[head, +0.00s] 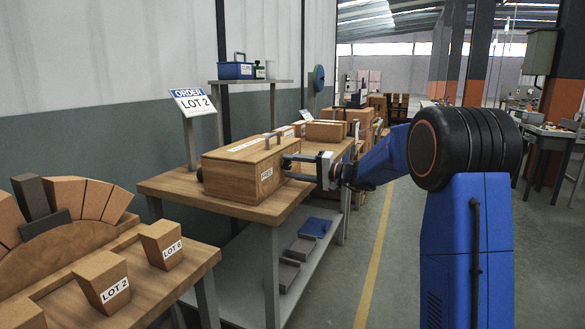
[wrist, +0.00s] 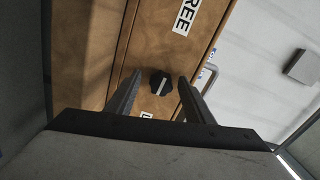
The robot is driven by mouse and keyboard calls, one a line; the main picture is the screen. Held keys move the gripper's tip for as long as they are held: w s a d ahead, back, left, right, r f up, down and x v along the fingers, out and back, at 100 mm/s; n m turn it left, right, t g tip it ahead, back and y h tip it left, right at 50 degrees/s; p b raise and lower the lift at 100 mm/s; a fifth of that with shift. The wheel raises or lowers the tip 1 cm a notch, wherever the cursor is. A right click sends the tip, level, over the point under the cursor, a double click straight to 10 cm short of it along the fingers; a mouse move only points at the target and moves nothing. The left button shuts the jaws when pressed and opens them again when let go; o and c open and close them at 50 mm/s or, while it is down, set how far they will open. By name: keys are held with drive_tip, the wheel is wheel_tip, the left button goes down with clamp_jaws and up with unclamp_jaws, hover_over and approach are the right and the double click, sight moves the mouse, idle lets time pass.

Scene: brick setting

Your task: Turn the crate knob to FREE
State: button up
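The wooden crate (head: 228,168) sits on a wooden-topped bench, with a white label on the end facing my gripper. In the wrist view, the dark knob (wrist: 161,83) is on the crate's end face and has a pale line across it. The line slants from lower left to upper right; I cannot tell which end is the pointer. The FREE label (wrist: 186,16) is above and right of the knob. A second label (wrist: 147,115) below it is mostly hidden. My gripper (head: 289,167) is at the crate's end. In the wrist view its fingers (wrist: 159,78) are open on either side of the knob, with gaps.
An order sign reading LOT 2 (head: 194,102) stands behind the crate. A table with LOT 2 (head: 102,281) and LOT 6 (head: 162,245) blocks is at the lower left. More boxes (head: 326,131) stand beyond the crate. The aisle floor at right is clear.

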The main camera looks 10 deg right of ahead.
drive_tip(key=v, duration=1.7)
drive_tip(key=shift+d, duration=0.15)
drive_tip(key=shift+s+r, duration=0.1)
drive_tip(key=s+a+f+n+g+h, duration=0.1)
drive_tip(key=s+a+f+g+h, duration=0.1)
drive_tip(key=s+a, duration=0.45)
drive_tip(key=s+a+f+n+g+h, duration=0.1)
drive_tip(key=s+a+f+g+h, duration=0.15)
drive_tip(key=s, duration=0.75)
drive_tip(key=s+a+f+n+g+h, duration=0.1)
drive_tip(key=s+a+f+g, duration=0.15)
drive_tip(key=s+a, duration=0.45)
drive_tip(key=s+d+f+h, duration=0.3)
drive_tip(key=s, duration=0.4)
drive_tip(key=s+d+f+n+h, duration=0.1)
drive_tip(key=s+d+f+h, duration=0.2)
drive_tip(key=s, duration=0.5)
drive_tip(key=s+d+f+t+h, duration=0.1)
drive_tip(key=s+d+f+h, duration=0.2)
drive_tip(key=s, duration=0.4)
drive_tip(key=shift+s+f+n, duration=0.3)
drive_tip(key=shift+f+n, duration=0.1)
drive_tip(key=shift+f, duration=0.15)
